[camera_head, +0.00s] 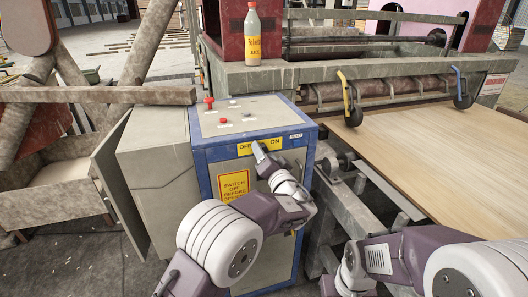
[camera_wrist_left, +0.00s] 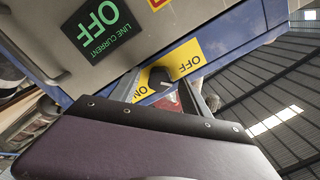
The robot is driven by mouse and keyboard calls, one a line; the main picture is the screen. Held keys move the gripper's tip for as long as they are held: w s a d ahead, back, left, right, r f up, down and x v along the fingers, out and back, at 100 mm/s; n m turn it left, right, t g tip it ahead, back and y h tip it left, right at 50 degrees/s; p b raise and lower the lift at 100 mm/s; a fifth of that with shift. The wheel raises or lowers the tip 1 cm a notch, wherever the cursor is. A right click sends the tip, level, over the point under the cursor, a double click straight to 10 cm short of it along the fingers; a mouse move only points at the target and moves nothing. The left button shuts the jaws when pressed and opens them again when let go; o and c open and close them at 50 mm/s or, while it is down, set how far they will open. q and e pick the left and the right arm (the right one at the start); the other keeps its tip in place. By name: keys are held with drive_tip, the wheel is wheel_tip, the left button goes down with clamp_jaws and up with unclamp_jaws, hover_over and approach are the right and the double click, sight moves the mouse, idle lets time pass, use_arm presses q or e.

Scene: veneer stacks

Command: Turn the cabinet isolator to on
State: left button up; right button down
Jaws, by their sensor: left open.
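The cabinet (camera_head: 213,150) is grey with a blue frame and stands in the middle of the head view. A yellow OFF/ON plate (camera_head: 247,149) is near the top of its front. In the left wrist view the isolator's black knob (camera_wrist_left: 158,76) sits on this yellow plate (camera_wrist_left: 186,58), between the words OFF and ON; which word it points to I cannot tell. My left gripper (camera_head: 262,153) is open at the plate, its fingers (camera_wrist_left: 160,92) on either side of the knob. It hides the knob in the head view. Contact is unclear.
A dark display (camera_wrist_left: 97,27) on the cabinet reads LINE CURRENT OFF in green. A red button (camera_head: 209,102) stands on the cabinet top. A yellow warning label (camera_head: 234,186) is below the plate. A bottle (camera_head: 256,46) stands behind; a veneer sheet (camera_head: 440,150) lies right.

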use_arm(q)
drive_tip(key=shift+w+a, duration=0.1)
drive_tip(key=shift+w, duration=0.2)
clamp_jaws()
drive_tip(key=shift+f, duration=0.1)
drive_tip(key=shift+m+b, duration=2.5)
drive_tip(key=shift+m, duration=6.4)
